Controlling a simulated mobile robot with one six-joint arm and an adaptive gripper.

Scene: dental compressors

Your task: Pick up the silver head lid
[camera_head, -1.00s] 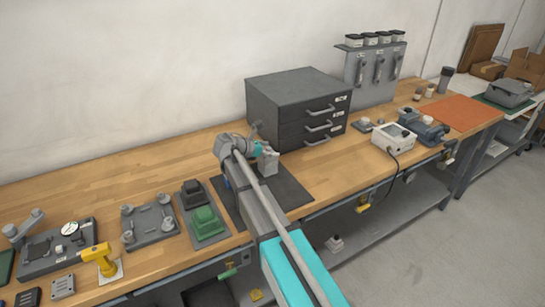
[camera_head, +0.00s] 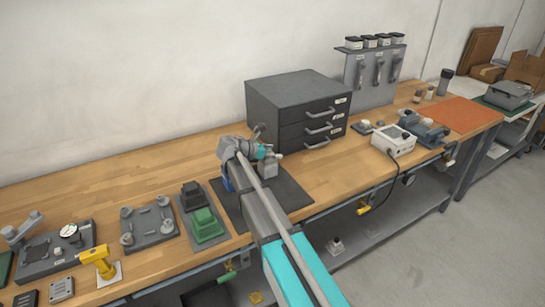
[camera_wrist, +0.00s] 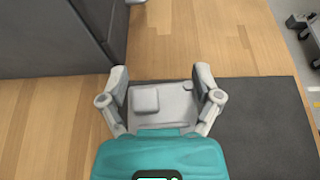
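A light grey, silver-looking part with a raised square block on top, which looks like the silver head lid (camera_wrist: 175,103), lies below my gripper (camera_wrist: 161,77) in the wrist view. My two fingers are spread, one on its left and one on its right. I cannot tell whether either finger touches it. The teal gripper body hides its near side. In the head view the grey part (camera_head: 268,168) stands on the dark mat (camera_head: 292,193), with my gripper (camera_head: 268,155) at it and partly hiding it.
A dark drawer cabinet (camera_head: 290,95) stands close behind the mat; its side also shows in the wrist view (camera_wrist: 50,40). Left of the mat are a tray with green and black blocks (camera_head: 205,222) and a grey fixture plate (camera_head: 150,222). Bare wood lies right of the cabinet.

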